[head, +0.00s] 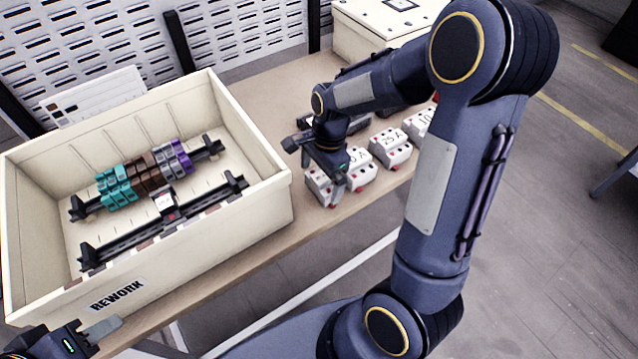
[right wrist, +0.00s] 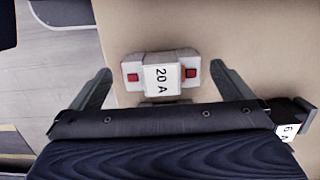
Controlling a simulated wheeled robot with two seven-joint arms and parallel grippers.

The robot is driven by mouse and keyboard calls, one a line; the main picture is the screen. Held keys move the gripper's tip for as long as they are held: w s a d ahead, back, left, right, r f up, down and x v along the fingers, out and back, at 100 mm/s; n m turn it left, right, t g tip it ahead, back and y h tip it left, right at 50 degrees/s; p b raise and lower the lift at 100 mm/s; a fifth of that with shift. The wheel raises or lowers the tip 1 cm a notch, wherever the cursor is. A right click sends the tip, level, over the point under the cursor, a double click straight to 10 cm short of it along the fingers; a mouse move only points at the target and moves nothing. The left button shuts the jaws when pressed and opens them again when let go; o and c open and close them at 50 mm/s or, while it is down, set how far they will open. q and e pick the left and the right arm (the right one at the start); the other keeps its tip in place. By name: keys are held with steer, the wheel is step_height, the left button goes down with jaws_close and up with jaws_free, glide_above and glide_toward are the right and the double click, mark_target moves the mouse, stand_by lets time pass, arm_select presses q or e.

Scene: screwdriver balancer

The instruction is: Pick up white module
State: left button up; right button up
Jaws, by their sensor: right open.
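Several white modules with red ends stand in a row on the table. In the right wrist view a white module labelled 20 A (right wrist: 161,76) lies between my right gripper's spread fingers (right wrist: 160,74), with gaps on both sides. In the head view my right gripper (head: 323,174) is over this nearest module (head: 319,190), partly hiding it. Beside it are a second white module (head: 360,168), a 25 A module (head: 391,149) and one labelled 10 (head: 421,124), partly hidden by my arm. My left gripper (head: 90,335) is at the bottom left corner, cut off, its opening unclear.
A cream REWORK bin (head: 240,218) on the left holds two black rails (head: 110,246) with teal, brown and grey blocks (head: 140,178). A white box (head: 368,28) stands at the table's back. A 6 A module (right wrist: 288,131) is close at right in the right wrist view.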

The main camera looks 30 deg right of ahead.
mark_target(321, 177)
step_height(321, 177, down, 3)
steer(key=shift+a+f, duration=0.1)
steer(key=shift+a, duration=0.05)
steer(key=shift+c, duration=0.3)
steer(key=c, duration=1)
steer(key=shift+w, duration=0.1)
